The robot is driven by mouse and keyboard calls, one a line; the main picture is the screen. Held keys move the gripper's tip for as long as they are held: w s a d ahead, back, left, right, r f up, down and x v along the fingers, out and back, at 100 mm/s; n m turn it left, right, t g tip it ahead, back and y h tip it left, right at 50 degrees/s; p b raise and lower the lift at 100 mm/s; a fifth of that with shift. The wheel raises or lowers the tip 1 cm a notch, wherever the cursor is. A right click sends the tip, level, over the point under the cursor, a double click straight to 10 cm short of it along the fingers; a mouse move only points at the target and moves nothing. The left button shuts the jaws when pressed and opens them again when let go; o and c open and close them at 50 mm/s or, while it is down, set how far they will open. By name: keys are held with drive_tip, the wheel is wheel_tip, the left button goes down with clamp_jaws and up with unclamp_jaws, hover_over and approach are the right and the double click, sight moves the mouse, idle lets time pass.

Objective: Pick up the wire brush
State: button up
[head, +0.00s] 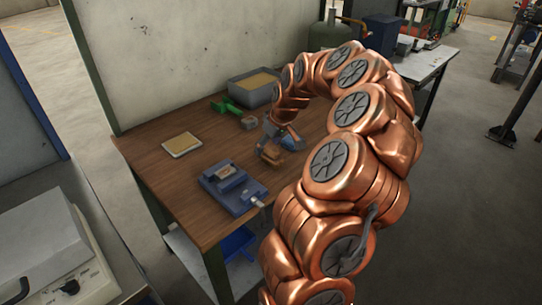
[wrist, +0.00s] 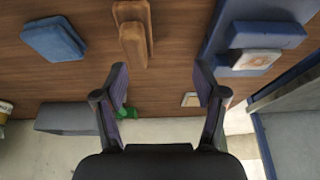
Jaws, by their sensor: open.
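The wire brush (wrist: 134,40) looks like a brown wooden piece on the wooden workbench (wrist: 180,75). In the wrist view it lies just beyond the fingertips, nearer the left finger. Its bristles cannot be made out. In the head view the brush (head: 270,154) is small and partly hidden by my gripper (head: 281,138). In the wrist view my gripper (wrist: 163,78) is open, with nothing held between its fingers. I cannot tell whether the left fingertip touches the brush.
A blue vise (head: 232,188) stands left of the brush in the head view. A folded blue cloth (wrist: 54,39) lies on its other side. A grey bin (head: 254,88), a green item (head: 225,106) and a tan pad (head: 182,144) sit toward the wall.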

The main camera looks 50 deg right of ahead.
sight(270, 156)
drive_tip(key=d, duration=0.1)
drive_tip(key=d+f, duration=0.1)
drive_tip(key=shift+s+d, duration=0.3)
drive_tip(key=shift+d+f, duration=0.1)
drive_tip(key=shift+f, duration=0.1)
drive_tip(key=shift+p+x, duration=1.95)
drive_tip(key=shift+x, duration=1.7)
drive_tip(key=shift+d, duration=0.1)
drive_tip(key=c, duration=1.3)
